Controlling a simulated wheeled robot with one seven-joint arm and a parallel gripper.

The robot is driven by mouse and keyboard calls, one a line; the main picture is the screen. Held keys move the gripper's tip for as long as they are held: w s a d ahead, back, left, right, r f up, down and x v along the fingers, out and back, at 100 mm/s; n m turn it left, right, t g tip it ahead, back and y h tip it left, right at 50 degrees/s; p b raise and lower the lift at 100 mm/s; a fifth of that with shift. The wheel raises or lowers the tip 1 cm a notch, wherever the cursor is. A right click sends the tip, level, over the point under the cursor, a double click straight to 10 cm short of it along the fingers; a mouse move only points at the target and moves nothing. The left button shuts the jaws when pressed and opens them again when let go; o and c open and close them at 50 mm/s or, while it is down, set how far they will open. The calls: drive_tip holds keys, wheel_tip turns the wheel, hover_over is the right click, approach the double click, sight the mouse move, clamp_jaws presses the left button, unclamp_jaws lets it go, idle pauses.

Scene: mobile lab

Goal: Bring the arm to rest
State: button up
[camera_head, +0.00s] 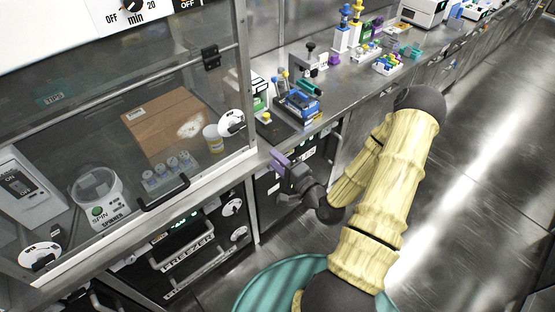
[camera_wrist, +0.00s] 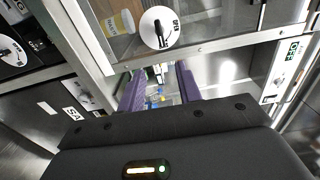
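My arm (camera_head: 388,190), with pale yellow wood-like links and dark joints, is bent over from the right side of the head view. My gripper (camera_head: 279,160) has purple fingers and hangs at the front edge of the bench, by the lower right corner of the glass-fronted cabinet. In the wrist view my gripper (camera_wrist: 159,84) shows its two fingers well apart with nothing held between them. Small blue and yellow items show in the gap, farther off. From the head view I cannot tell whether the fingers touch the bench edge.
A freezer (camera_head: 190,256) sits below. The steel bench (camera_head: 345,85) carries racks and instruments. The floor (camera_head: 470,190) at right is clear.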

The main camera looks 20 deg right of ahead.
idle(0.3)
wheel_tip(320, 180, down, 3)
drive_tip(key=a+n+g, duration=0.3)
drive_tip(key=n+g, duration=0.3)
drive_tip(key=n, duration=0.1)
drive_tip(key=s+a+r+n+g+h, duration=0.3)
drive_tip(key=s+r+n+g+h, duration=0.2)
drive_tip(key=s+r, duration=0.6)
drive_tip(key=s+n+g, duration=0.1)
drive_tip(key=n+g, duration=0.1)
drive_tip(key=g, duration=0.1)
drive_tip(key=shift+s+a+r+n+g+h, duration=0.2)
drive_tip(key=shift+a+r+n+g+h, duration=0.05)
drive_tip(key=shift+r+n+g+h, duration=0.05)
